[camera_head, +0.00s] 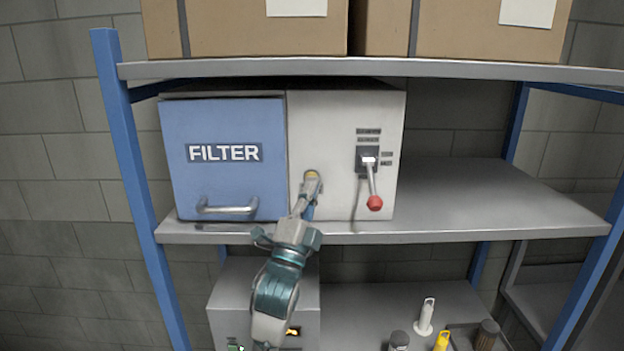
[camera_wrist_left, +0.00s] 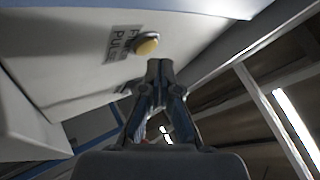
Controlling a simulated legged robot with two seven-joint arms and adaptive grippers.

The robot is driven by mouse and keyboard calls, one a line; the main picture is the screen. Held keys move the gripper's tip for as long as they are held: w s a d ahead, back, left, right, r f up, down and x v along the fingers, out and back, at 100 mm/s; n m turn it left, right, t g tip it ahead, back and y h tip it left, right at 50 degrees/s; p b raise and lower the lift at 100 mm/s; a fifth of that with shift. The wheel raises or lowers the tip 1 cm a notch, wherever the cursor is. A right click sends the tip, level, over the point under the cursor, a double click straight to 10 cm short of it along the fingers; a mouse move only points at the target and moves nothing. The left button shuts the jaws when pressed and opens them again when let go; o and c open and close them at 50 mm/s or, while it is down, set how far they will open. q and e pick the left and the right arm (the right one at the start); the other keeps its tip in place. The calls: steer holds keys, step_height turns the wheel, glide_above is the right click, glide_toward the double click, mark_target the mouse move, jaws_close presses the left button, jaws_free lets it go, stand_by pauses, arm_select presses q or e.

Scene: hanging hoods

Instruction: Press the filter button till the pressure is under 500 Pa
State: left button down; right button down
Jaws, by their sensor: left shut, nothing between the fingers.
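The filter unit is a box with a blue door (camera_head: 222,165) marked FILTER and a pale front panel (camera_head: 340,125), on the middle shelf. A round yellow button (camera_head: 312,175) sits on the pale panel, beside the blue door. The button also shows in the left wrist view (camera_wrist_left: 147,44), next to a label partly reading PULSE. My left gripper (camera_head: 306,196) is shut and empty, its tips just below the button. In the left wrist view the tips (camera_wrist_left: 160,67) appear close to the button; I cannot tell if they touch it. No pressure reading is legible. My right gripper is out of view.
A lever with a red knob (camera_head: 375,202) hangs right of the button. A grey box (camera_head: 230,297) with green and amber lights stands on the lower shelf, near several small items. Cardboard boxes (camera_head: 265,35) sit above. The middle shelf's right side (camera_head: 480,195) is clear.

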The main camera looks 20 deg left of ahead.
arm_select(q)
steer(key=shift+w, duration=0.1)
stand_by(0.6)
steer(key=shift+w+a+r+p, duration=0.1)
steer(key=shift+w+a+p, duration=0.05)
steer(key=shift+p, duration=0.15)
steer(key=shift+w, duration=0.1)
steer(key=shift+w+a, duration=0.15)
steer(key=shift+w, duration=0.2)
stand_by(0.5)
stand_by(0.3)
steer(key=shift+s+d, duration=0.25)
steer(key=shift+s, duration=0.5)
steer(key=s, duration=0.2)
steer(key=s+d, duration=0.1)
steer(key=s, duration=0.1)
steer(key=shift+s+d, duration=0.2)
steer(key=shift+s, duration=0.2)
